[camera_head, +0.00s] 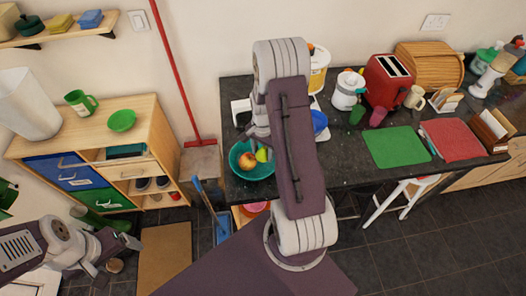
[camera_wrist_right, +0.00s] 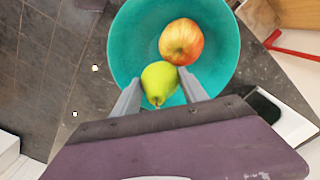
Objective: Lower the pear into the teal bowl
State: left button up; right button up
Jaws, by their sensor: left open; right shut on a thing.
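The teal bowl (camera_head: 244,172) stands on the dark granite counter near its left end. It also shows in the right wrist view (camera_wrist_right: 130,45). A red and yellow apple (camera_head: 247,160) lies in the bowl; the apple also shows in the right wrist view (camera_wrist_right: 181,42). My right gripper (camera_wrist_right: 160,88) is shut on the green pear (camera_wrist_right: 160,82), over the near part of the bowl. The pear also shows in the head view (camera_head: 262,155), partly hidden by my right arm. I cannot tell whether it touches the bowl. My left gripper (camera_head: 122,256) is open and empty at the lower left, above the floor.
A blue bowl (camera_head: 319,122) is partly behind my right arm. A green mat (camera_head: 396,146), a red toaster (camera_head: 388,80) and a red mat (camera_head: 452,139) are further right on the counter. A wooden cabinet (camera_head: 150,115) with a green bowl (camera_head: 121,120) stands left. A red broom (camera_head: 178,75) leans on the wall between.

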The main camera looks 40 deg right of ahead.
aim_at(263, 147)
jog(key=shift+f, duration=0.2)
jog(key=o, duration=1.5)
jog(key=shift+r, duration=0.15)
notch_tip(263, 147, up, 9)
jog(key=shift+b, duration=0.75)
